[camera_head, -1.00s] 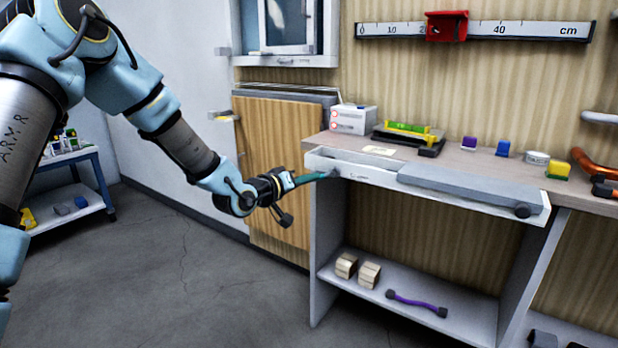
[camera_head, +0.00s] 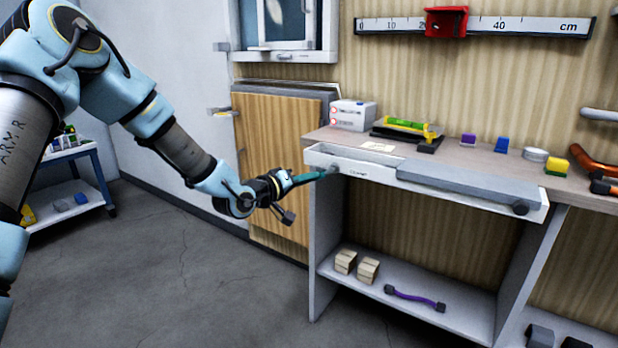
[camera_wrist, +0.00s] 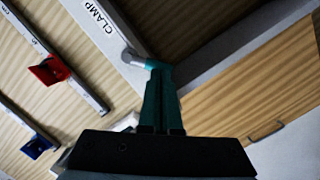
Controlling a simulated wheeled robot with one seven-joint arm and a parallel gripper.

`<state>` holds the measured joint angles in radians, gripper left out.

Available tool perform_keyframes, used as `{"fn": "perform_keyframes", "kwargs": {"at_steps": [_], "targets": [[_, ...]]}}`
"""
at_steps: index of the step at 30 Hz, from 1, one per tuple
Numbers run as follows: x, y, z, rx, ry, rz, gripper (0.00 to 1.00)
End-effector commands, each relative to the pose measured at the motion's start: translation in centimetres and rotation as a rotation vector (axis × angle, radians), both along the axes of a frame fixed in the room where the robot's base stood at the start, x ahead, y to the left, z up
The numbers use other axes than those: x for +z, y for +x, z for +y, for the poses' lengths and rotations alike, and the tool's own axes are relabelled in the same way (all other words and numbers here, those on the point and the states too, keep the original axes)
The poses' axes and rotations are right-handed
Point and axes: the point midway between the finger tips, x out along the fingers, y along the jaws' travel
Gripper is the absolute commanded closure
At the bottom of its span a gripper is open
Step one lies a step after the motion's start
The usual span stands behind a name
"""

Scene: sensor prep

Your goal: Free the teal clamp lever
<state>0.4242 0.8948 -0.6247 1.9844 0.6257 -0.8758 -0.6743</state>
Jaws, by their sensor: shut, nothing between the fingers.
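The teal clamp lever (camera_wrist: 156,65) shows as a short teal piece beside a round grey pivot (camera_wrist: 131,57) in the wrist view, below the printed word CLAMP. In the head view, the pivot (camera_head: 333,169) sits at the left end of the white bench-edge rail (camera_head: 375,172). My gripper (camera_wrist: 163,80) has teal fingers, shut together with nothing between them. Their tips are at or very close to the lever, and I cannot tell whether they touch. In the head view, my gripper (camera_head: 320,174) reaches the pivot from the left; the fingers and lever blend, hiding the lever's exact angle.
A yellow-green level (camera_head: 405,127) and small coloured blocks stand on the bench (camera_head: 480,160). A lower shelf (camera_head: 460,305) holds wooden blocks.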

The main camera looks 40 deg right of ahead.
Motion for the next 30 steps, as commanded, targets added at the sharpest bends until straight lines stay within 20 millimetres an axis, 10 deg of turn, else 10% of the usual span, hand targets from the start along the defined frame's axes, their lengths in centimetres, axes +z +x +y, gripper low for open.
{"fn": "perform_keyframes", "kwargs": {"at_steps": [30], "targets": [[-0.66, -0.37, -0.13, 0.0, -0.04, 0.151, 1.0]]}}
